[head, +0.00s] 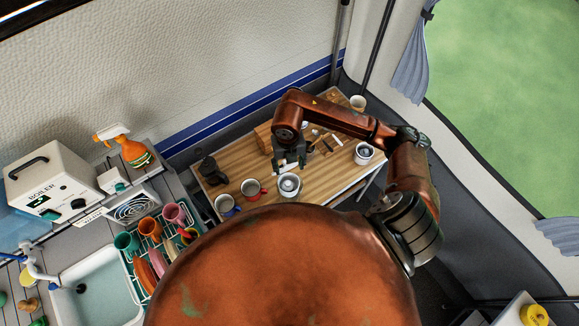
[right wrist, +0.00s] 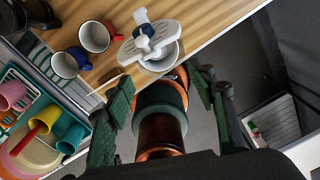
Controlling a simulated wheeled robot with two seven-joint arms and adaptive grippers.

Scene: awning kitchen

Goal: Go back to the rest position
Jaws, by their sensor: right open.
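My right arm reaches over the wooden table (head: 238,160) from the right. My right gripper (head: 290,163) hangs down above the table, just behind a white round vessel (head: 289,187). In the right wrist view my right gripper (right wrist: 165,82) has its two green-black fingers apart, with nothing held between them. There the white vessel (right wrist: 158,62) stands at the table's edge beyond the fingertips, with a pale flat piece and knob over it. My left gripper is not in view.
A red mug (head: 252,189), a blue mug (head: 226,205) and a dark pot (head: 211,170) stand left on the table. Another white vessel (head: 364,153) stands right. A rack of colourful cups (head: 128,255), a sink (head: 98,290) and a boiler (head: 52,183) lie left. The tent wall is behind.

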